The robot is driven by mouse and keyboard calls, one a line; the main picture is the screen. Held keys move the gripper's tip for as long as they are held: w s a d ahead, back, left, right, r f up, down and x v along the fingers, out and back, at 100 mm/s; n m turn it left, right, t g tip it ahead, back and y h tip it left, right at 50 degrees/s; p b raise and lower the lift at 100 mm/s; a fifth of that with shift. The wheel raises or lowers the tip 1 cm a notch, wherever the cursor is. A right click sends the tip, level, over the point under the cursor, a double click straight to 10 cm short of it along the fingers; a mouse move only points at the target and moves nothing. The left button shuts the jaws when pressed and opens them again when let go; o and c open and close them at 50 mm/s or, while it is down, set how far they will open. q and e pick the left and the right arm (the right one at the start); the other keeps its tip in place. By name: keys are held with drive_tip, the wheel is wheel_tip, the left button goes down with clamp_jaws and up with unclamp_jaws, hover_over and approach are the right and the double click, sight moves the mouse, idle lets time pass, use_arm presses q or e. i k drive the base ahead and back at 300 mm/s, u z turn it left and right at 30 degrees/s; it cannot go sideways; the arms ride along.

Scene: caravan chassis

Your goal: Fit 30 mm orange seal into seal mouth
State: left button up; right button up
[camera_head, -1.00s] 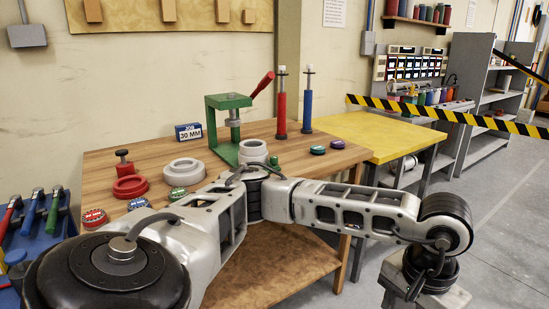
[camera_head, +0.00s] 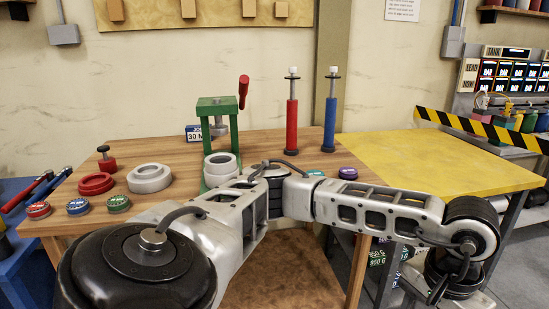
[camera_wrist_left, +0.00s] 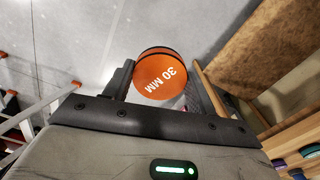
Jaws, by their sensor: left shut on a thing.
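The orange seal (camera_wrist_left: 160,74), a disc marked "30 MM", is held between the two dark fingers of my left gripper (camera_wrist_left: 163,80) in the left wrist view, with grey floor behind it. In the head view my left arm reaches across the bench front to the right; its gripper and the seal do not show clearly there. A green press (camera_head: 217,106) with a red lever stands on the bench, with pale grey stacked rings (camera_head: 220,163) in front of its base. I cannot tell which part is the seal mouth. My right gripper is not in view.
The wooden bench (camera_head: 270,144) also bears a red ring (camera_head: 96,184), a wide grey ring (camera_head: 149,178), several coloured discs, a "30 MM" sign (camera_head: 193,132), and red (camera_head: 292,113) and blue (camera_head: 330,113) upright pumps. A yellow table (camera_head: 430,160) adjoins on the right, largely clear.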

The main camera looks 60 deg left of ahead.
sight(215, 175)
drive_tip(key=u, duration=1)
drive_tip(key=i, duration=0.85)
drive_tip(key=u, duration=0.95)
